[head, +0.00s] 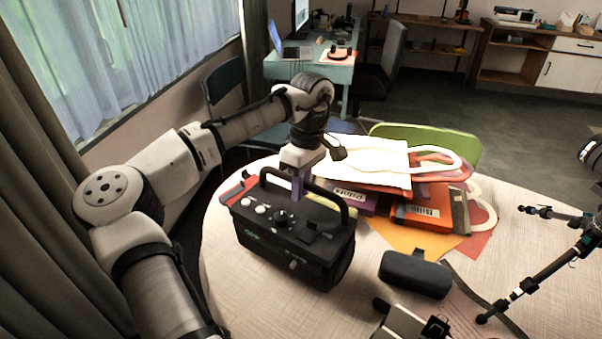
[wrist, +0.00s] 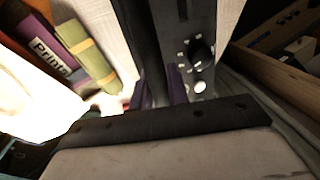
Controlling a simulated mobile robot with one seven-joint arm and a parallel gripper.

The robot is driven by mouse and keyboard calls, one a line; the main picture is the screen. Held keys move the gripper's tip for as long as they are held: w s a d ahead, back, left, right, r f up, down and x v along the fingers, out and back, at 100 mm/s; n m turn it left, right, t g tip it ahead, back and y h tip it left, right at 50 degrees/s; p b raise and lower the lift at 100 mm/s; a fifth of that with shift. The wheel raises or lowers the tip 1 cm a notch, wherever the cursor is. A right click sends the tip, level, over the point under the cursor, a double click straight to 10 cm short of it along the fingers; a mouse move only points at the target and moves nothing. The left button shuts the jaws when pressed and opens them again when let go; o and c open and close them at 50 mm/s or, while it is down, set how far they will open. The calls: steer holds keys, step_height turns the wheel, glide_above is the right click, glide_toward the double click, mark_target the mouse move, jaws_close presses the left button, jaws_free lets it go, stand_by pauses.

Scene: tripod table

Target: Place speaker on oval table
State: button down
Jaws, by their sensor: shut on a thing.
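The speaker (head: 290,238) is a black box with knobs and a top carry handle. It is upright at the near left part of the oval table (head: 240,285), which has a pale wood top. My gripper (head: 298,188) reaches down from above and is shut on the speaker's handle. In the wrist view the purple fingers (wrist: 160,92) are on either side of the dark handle, beside the speaker's control panel (wrist: 198,55). I cannot tell whether the speaker's underside touches the tabletop or is slightly above it.
Behind the speaker lie a white bag (head: 365,160), orange and purple boxes (head: 425,215) and papers. A black case (head: 415,274) is to the right. A tripod (head: 540,275) is at the right edge. Bare tabletop shows in front of the speaker.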

steer(key=shift+f, duration=0.75)
steer(key=c, duration=1.3)
jaws_free()
steer(key=shift+f, duration=0.15)
steer(key=shift+c, duration=0.2)
step_height(320, 180, up, 12)
steer(key=w+d, duration=0.1)
steer(key=shift+w+b, duration=0.3)
steer(key=shift+b, duration=0.05)
